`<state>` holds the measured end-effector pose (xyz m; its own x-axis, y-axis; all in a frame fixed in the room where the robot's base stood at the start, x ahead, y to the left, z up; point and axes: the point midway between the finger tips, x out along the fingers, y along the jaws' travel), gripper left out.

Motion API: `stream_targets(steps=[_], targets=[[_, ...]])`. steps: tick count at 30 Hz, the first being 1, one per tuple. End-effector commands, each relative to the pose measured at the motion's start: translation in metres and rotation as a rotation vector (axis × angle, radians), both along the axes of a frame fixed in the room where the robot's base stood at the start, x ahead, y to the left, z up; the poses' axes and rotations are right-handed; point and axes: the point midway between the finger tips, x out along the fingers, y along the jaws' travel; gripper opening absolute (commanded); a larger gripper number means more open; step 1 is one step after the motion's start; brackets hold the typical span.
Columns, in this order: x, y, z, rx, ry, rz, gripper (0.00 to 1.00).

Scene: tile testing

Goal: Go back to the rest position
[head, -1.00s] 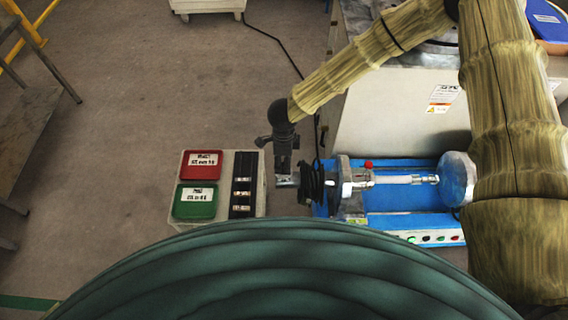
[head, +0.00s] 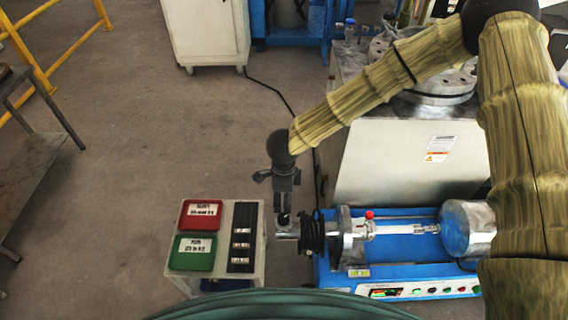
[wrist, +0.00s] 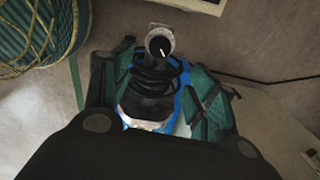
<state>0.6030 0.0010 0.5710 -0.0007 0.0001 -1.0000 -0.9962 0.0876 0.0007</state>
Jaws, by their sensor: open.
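My gripper (head: 284,218) points down at the end of my arm in the head view. It is over the left end of the blue testing machine (head: 400,258), close to the machine's metal nozzle end (head: 287,232) and black coil (head: 312,232). In the wrist view, my gripper (wrist: 165,95) has its fingers spread wide on both sides of the black coil (wrist: 155,80) and the round metal end (wrist: 160,42). Nothing is held between the fingers. I cannot tell whether the fingers touch the machine.
A small stand holds a red tray (head: 201,214), a green tray (head: 192,252) and a black rack (head: 242,237) with several small pieces, left of my gripper. A large grey machine (head: 410,160) stands behind. A white cabinet (head: 205,35) is farther back. Open floor (head: 130,180) lies left.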

Motion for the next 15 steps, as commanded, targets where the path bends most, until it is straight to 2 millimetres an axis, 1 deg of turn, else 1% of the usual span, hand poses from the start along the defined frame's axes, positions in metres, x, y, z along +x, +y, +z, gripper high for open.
stream_targets(steps=[5,8,11,15], targets=[[0.000,0.000,-0.001,-0.001,0.000,0.002,0.58],[-0.005,-0.006,-0.008,-0.015,-0.007,0.030,0.58],[-0.015,-0.021,-0.026,-0.047,-0.024,0.106,0.58],[-0.040,-0.053,-0.060,-0.109,-0.059,0.287,0.58]])
